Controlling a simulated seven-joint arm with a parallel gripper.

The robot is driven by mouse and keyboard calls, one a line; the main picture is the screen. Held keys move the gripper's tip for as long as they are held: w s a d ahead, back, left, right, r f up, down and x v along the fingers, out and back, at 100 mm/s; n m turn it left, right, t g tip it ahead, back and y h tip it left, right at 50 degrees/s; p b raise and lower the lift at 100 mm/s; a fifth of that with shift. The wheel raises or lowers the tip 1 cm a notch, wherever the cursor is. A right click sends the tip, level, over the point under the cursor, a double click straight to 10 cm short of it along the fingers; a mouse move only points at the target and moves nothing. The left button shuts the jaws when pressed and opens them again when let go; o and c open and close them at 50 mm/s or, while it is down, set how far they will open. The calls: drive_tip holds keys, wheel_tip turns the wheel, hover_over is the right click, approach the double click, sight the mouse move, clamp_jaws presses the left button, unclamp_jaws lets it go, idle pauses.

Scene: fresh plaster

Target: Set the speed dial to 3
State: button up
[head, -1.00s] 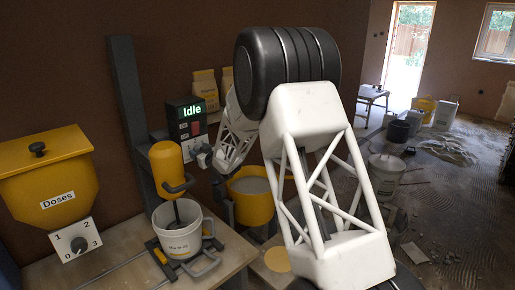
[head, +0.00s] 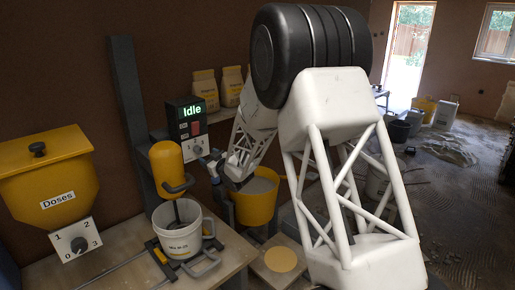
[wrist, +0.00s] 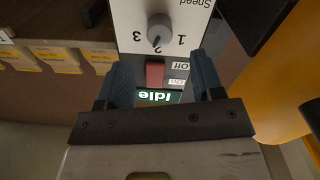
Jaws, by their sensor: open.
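The speed dial is a grey knob (wrist: 160,29) on a white plate marked Speed, upside down in the wrist view, with 1, 2 and 3 around it. Its pointer appears to face the 2. In the head view the dial (head: 196,149) sits low on the dark control box (head: 184,112), whose green display reads Idle. My gripper (wrist: 163,75) is open and empty, its two blue-grey fingers spread in front of the box, apart from the knob. In the head view my gripper (head: 212,160) is just right of the dial.
A red switch (wrist: 155,73) marked Off lies between the dial and the display. A separate Doses dial (head: 79,245) is at left under a yellow hopper (head: 45,175). A yellow mixer (head: 167,165) over a white bucket (head: 178,238) and a yellow bucket (head: 254,205) stand close by.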

drive_tip(key=s+d+r+m+h, duration=0.2)
drive_tip(key=s+d+r+h, duration=0.2)
drive_tip(key=d, duration=0.5)
drive_tip(key=s+d+r+m+h, duration=0.3)
drive_tip(key=s+d+r, duration=0.3)
drive_tip(key=d, duration=0.4)
drive_tip(key=shift+s+d+r+g+h, duration=0.3)
drive_tip(key=shift+s+h, duration=0.2)
drive_tip(key=shift+s, duration=0.15)
drive_tip(key=shift+a+f, duration=0.1)
drive_tip(key=shift+a, duration=0.05)
drive_tip(key=n+y, duration=0.7)
drive_tip(key=y, duration=0.1)
approach(200, 151)
drive_tip(key=shift+x, duration=0.85)
drive_tip(key=shift+f, duration=0.1)
drive_tip(key=shift+w, duration=0.1)
drive_tip(key=shift+x, duration=3.85)
